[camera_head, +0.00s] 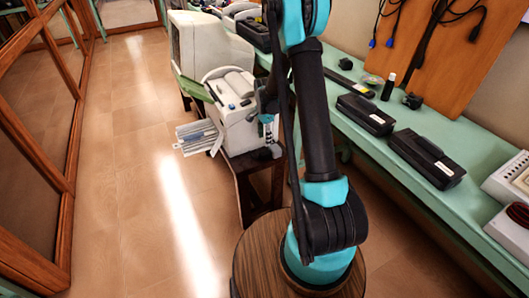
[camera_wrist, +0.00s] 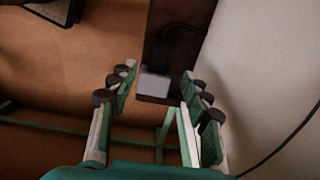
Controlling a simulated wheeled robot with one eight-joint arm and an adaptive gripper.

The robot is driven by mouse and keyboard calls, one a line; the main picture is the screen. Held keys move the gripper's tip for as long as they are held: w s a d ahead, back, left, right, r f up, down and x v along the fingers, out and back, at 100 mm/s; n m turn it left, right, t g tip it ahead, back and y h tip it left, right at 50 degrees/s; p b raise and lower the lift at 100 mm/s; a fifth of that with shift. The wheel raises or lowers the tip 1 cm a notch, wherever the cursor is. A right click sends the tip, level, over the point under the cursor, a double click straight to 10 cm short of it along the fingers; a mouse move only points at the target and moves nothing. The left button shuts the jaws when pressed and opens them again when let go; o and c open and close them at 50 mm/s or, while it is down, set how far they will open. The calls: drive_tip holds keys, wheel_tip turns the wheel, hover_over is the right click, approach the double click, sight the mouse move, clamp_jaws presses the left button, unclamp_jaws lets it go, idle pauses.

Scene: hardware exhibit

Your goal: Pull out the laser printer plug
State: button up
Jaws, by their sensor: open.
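The white laser printer (camera_head: 234,112) stands on a dark wooden stand beside the green bench, with a paper tray sticking out to its left. In the wrist view, a black plug-like piece with a cord (camera_wrist: 174,48) lies against a dark brown panel, just above a light grey block (camera_wrist: 154,85). In the head view my gripper is mostly hidden behind my arm, beside the printer.
A pale wall-like surface (camera_wrist: 262,75) is close on the right in the wrist view, with a thin dark cable (camera_wrist: 285,142) along it. The green bench (camera_head: 483,150) carries black cartridges and boxes.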

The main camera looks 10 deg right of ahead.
sight(264, 153)
wheel_tip(264, 153, down, 9)
idle(0.4)
drive_tip(key=shift+c, duration=0.6)
clamp_jaws()
